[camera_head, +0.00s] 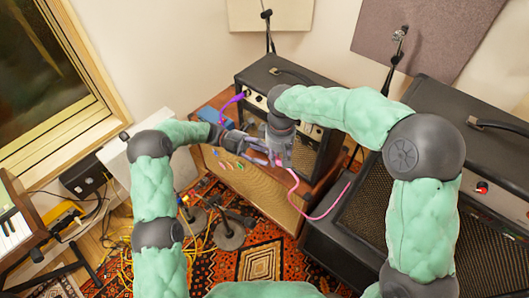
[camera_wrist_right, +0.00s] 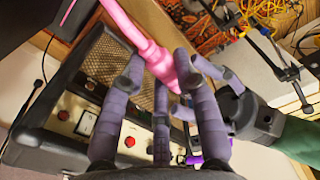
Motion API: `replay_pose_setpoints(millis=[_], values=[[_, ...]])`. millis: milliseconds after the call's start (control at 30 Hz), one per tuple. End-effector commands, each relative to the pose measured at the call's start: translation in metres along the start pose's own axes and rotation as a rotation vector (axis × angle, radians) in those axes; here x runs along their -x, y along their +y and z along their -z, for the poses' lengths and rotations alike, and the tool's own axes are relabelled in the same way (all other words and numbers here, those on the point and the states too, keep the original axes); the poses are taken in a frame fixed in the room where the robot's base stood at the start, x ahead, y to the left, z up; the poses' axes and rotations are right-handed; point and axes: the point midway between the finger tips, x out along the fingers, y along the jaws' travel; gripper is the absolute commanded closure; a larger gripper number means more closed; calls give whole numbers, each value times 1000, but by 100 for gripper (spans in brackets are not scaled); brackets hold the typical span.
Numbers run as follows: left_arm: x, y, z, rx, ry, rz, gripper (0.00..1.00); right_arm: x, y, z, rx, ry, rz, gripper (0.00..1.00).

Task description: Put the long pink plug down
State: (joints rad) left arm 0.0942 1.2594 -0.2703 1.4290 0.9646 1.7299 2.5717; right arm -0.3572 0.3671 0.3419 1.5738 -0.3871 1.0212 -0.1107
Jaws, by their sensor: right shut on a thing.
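The long pink plug (camera_wrist_right: 158,60) lies between the fingers of my right gripper (camera_wrist_right: 165,75) in the right wrist view, and its pink cable runs up and left. In the head view my right gripper (camera_head: 278,157) is in front of the small amp, above the wooden cabinet's top. The plug is mostly hidden there; its pink cable (camera_head: 296,190) hangs down from the gripper over the cabinet's front edge. My left gripper (camera_head: 255,150) reaches in from the left, close beside the right one. Its fingers overlap the right gripper, so their opening is unclear.
The small black amp (camera_head: 308,140) stands on the wooden cabinet (camera_head: 255,192), with a purple plug (camera_head: 238,97) at its panel. A blue box (camera_head: 216,108) and several small coloured items sit on the cabinet top. A large black amp (camera_head: 345,225) stands at right. Microphone stands (camera_head: 229,235) are in front.

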Motion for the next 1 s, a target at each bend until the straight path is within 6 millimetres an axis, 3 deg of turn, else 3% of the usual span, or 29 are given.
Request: replay_pose_setpoints(millis=[33, 167, 300, 333, 400, 433, 767, 1000], values=[[0, 0, 0, 0, 0, 0, 64, 0, 0, 0, 0, 0, 0, 100], [0, 0, 0, 0, 0, 0, 100, 0, 0, 0, 0, 0, 0, 100], [0, 0, 0, 1, 0, 0, 100, 0, 0, 0, 0, 1, 0, 100], [0, 0, 0, 1, 0, 0, 100, 0, 0, 0, 0, 1, 0, 64], [0, 0, 0, 1, 0, 0, 100, 0, 0, 0, 0, 1, 0, 44], [0, 0, 0, 1, 0, 0, 100, 0, 0, 0, 0, 1, 0, 42], [0, 0, 0, 0, 0, 0, 100, 1, 0, 0, 0, 1, 0, 42], [0, 0, 0, 0, 0, 0, 100, 28, 1, 1, -1, 4, -2, 42]])
